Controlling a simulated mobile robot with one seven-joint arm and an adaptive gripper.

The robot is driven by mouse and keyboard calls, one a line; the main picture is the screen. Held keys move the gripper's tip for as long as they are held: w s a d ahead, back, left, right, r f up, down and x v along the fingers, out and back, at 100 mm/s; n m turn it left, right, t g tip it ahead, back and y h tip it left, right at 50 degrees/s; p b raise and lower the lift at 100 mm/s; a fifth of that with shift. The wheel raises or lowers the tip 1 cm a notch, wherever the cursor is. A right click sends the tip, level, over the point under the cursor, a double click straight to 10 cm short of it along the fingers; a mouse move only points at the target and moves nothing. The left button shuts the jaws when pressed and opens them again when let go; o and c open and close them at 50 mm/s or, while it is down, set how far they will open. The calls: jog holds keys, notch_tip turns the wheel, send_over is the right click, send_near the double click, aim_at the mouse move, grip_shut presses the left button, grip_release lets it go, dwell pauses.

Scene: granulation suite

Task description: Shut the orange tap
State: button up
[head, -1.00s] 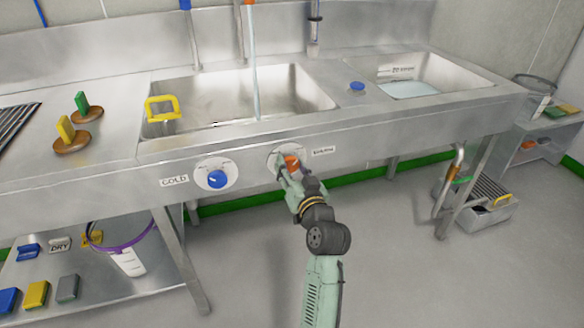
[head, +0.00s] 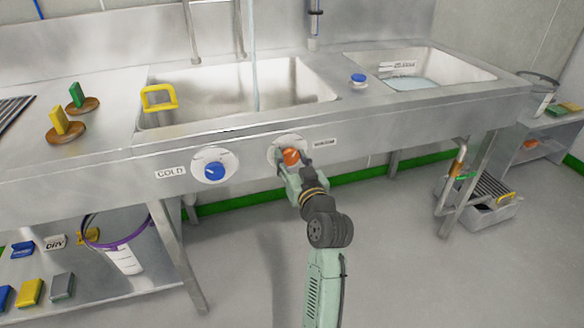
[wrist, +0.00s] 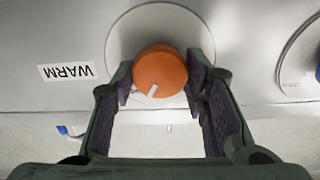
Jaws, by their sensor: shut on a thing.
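The orange tap (head: 291,157) is a round knob on a pale disc on the front panel of the steel sink unit. In the wrist view the orange tap (wrist: 160,71) carries a white mark at its lower edge, beside a WARM label (wrist: 67,71) that appears upside down. My gripper (head: 294,163) reaches the knob from the front. In the wrist view my gripper (wrist: 160,84) has one finger on each side of the knob and is shut on it. A thin stream of water (head: 255,60) falls into the large basin.
A blue COLD knob (head: 214,171) sits left of the orange one. The smaller right basin (head: 420,82) holds water. The floor in front is clear.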

jog(key=n+b, duration=0.3)
jog(key=b, duration=0.1)
jog(key=shift+f+n, duration=0.3)
jog(key=shift+n, duration=0.1)
jog(key=n+b, duration=0.3)
jog(key=b, duration=0.1)
jog(key=shift+n, duration=0.3)
jog(key=n+b, duration=0.5)
jog(key=shift+r+n+b, duration=0.15)
jog(key=shift+n+b, duration=0.9)
jog(key=shift+n, duration=0.15)
jog(key=o, duration=1.1)
jog(key=shift+o, duration=0.2)
jog(key=shift+r, duration=0.1)
jog(key=v, duration=1.2)
